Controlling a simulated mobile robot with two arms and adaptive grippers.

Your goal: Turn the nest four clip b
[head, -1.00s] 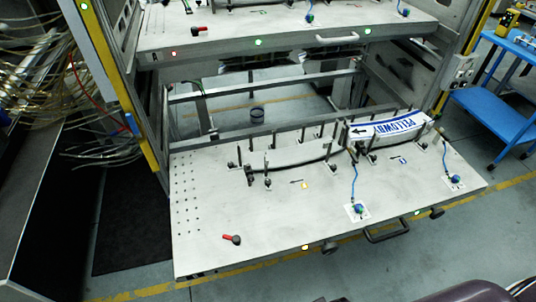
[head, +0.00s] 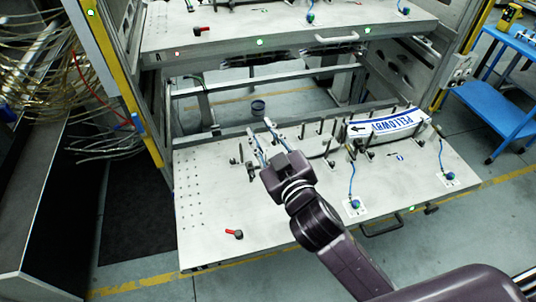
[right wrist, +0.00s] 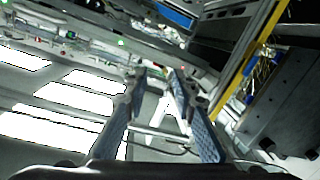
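The pulled-out lower shelf (head: 215,215) carries two curved nests with small dark upright clips. I cannot tell which clip is nest four clip b. My right gripper (head: 259,127) reaches over the left nest with its two blue-grey fingers apart and nothing visible between them. The fingers also show apart in the right wrist view (right wrist: 158,75). My left gripper is out of view.
A red-handled lever (head: 234,234) lies at the shelf's front left. Blue knobs with cords stand at the front middle (head: 354,206) and right (head: 449,178). An upper shelf (head: 230,32) overhangs behind. A blue cart (head: 490,105) stands at right; cables hang at left.

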